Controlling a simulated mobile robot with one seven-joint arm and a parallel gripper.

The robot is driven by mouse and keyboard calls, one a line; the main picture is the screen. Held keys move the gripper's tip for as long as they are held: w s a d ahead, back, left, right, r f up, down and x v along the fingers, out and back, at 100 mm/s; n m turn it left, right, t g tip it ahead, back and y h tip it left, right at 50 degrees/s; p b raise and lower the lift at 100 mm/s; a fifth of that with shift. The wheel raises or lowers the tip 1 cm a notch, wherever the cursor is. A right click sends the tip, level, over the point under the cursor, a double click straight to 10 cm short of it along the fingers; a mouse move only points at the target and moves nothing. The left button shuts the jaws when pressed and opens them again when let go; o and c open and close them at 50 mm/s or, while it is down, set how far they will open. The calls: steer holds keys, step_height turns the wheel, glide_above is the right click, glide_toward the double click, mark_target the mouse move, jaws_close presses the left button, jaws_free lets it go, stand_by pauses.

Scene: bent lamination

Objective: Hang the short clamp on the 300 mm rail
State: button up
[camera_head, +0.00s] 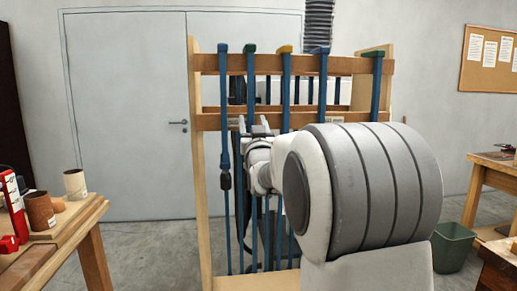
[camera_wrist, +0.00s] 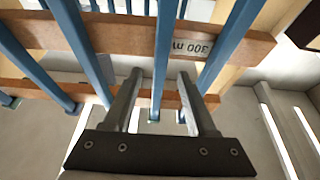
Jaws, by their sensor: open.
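A wooden rack holds several blue clamps (camera_head: 250,85) with coloured ends, on an upper rail (camera_head: 268,63) and a lower rail (camera_head: 207,121). Which is the short clamp, I cannot tell for sure; the leftmost clamp (camera_head: 223,95) has a dark handle at mid height. In the wrist view, an upside-down label reading "300 m" sits on a wooden rail (camera_wrist: 120,36). My gripper (camera_wrist: 158,76) is open, its fingers either side of one blue bar (camera_wrist: 166,45) with visible gaps. In the head view my arm hides part of the rack.
A wooden table with brown cups (camera_head: 40,210) and a red object (camera_head: 12,205) stands at the left. A green bin (camera_head: 453,247) and a workbench (camera_head: 490,170) stand at the right. Neighbouring clamp bars hang close on both sides of my fingers.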

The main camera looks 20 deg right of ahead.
steer(key=v, duration=1.3)
steer(key=shift+s+b, duration=0.3)
steer(key=shift+b, duration=0.1)
steer(key=shift+a+f, duration=0.1)
steer(key=shift+f, duration=0.05)
steer(key=b+v, duration=0.3)
steer(key=v, duration=0.3)
steer(key=shift+b, duration=0.35)
steer(key=s, duration=0.2)
steer(key=s+a+b, duration=0.1)
steer(key=s, duration=0.2)
steer(key=shift+a, duration=0.2)
steer(key=shift+w, duration=0.1)
stand_by(0.3)
